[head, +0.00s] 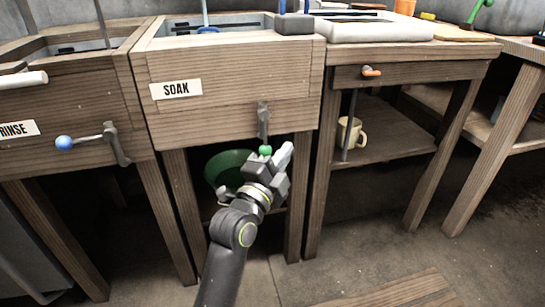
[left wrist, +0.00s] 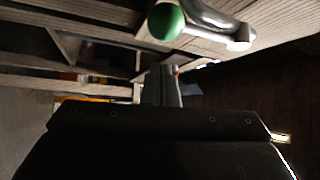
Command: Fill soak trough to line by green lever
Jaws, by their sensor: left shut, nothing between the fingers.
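The soak trough (head: 225,65) is a wooden box with a SOAK label (head: 176,89) on its front. Its inside shows only as a thin strip at the top, so I cannot tell the water level or see a fill line. The green lever (head: 263,119) is a grey handle on the trough's front, hanging down with a green ball at its end. The green ball also shows in the left wrist view (left wrist: 166,21). My left gripper (head: 272,164) is shut and empty, just below the ball; I cannot tell whether they touch. My right gripper is out of view.
A rinse trough with a blue-knobbed lever (head: 90,142) stands at the left. A green bowl (head: 228,170) sits beneath the soak trough, behind my arm. A shelf with a cream mug (head: 352,133) and an orange-knobbed lever (head: 371,71) are at the right.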

